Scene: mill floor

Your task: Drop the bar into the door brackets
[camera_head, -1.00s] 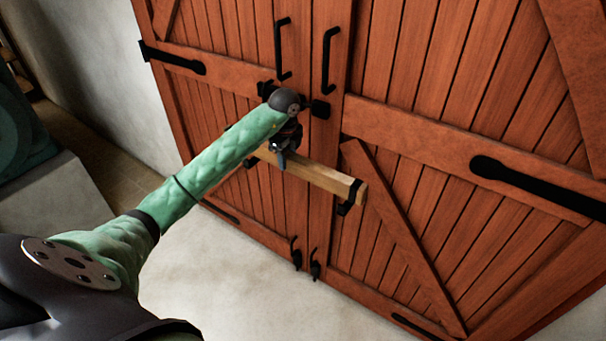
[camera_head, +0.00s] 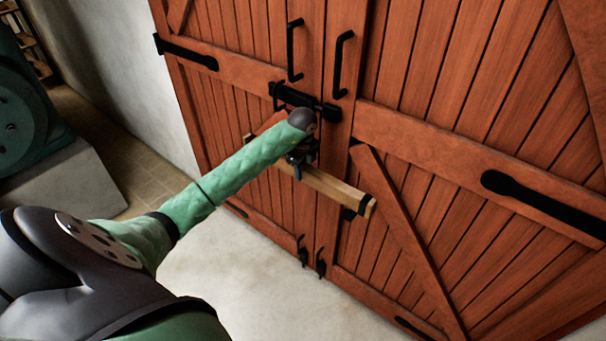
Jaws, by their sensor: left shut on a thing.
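The bar (camera_head: 335,186) is a pale wooden beam lying across the red-brown double doors, below the latch, sloping down to the right in the picture. My left gripper (camera_head: 299,164) is shut on it near its middle, seen from above and partly hidden by my wrist. A black door bracket (camera_head: 349,214) shows under the bar's right end, and a dark edge crosses the bar's tip there. The left bracket is mostly hidden behind my arm and the bar. I cannot tell whether the bar is fully seated. My right gripper is not in view.
A black sliding latch (camera_head: 305,101) sits just above my wrist, with two upright door handles (camera_head: 294,50) above it. Floor bolts (camera_head: 320,263) are at the doors' foot. Green machinery (camera_head: 25,110) stands at the left. The pale floor before the doors is clear.

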